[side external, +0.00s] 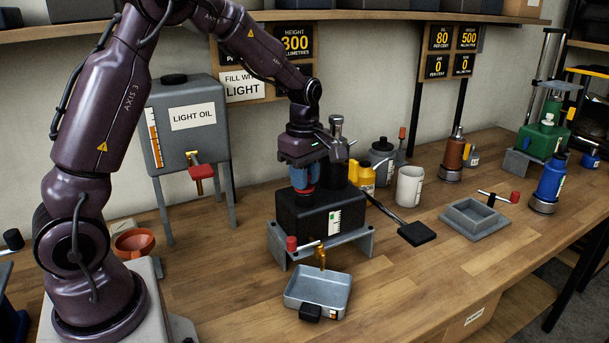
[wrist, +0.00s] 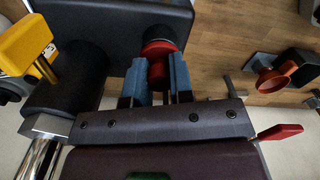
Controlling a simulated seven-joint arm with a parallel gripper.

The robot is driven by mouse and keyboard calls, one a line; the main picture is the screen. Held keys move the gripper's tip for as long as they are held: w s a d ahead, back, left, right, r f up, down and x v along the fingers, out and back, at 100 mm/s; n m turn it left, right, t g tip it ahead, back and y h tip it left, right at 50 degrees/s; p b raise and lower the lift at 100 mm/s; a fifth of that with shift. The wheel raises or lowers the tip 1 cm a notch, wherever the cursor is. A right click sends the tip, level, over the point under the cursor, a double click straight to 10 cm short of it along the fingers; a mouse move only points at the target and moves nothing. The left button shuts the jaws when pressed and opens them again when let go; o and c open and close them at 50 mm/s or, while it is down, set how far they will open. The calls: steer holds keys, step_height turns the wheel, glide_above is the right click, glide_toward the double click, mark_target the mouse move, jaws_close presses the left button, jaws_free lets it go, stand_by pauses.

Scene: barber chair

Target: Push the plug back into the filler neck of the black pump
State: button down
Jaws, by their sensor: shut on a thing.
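The black pump (side external: 300,215) is a dark block on a grey stand, with a black cylinder (side external: 337,168) rising behind my gripper. My gripper (side external: 303,178) points down over the near-left part of the pump's top, its blue fingertips close above the block. In the wrist view, the fingers (wrist: 157,80) are shut on the red plug (wrist: 158,72). A dark round part with a red band (wrist: 158,40) lies just past the plug, over the pump's top (wrist: 105,20). The filler neck is mostly hidden by the fingers; I cannot tell how deep the plug sits.
A drain tap with a red handle (side external: 291,243) is at the pump's front, above a grey tray (side external: 318,290). A lever with a black pad (side external: 417,233) sticks out right. The orange funnel (side external: 134,242) is left.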

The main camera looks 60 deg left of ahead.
stand_by(0.3)
steer(key=shift+c, duration=2.2)
jaws_free()
steer(key=shift+r, duration=3.5)
jaws_close()
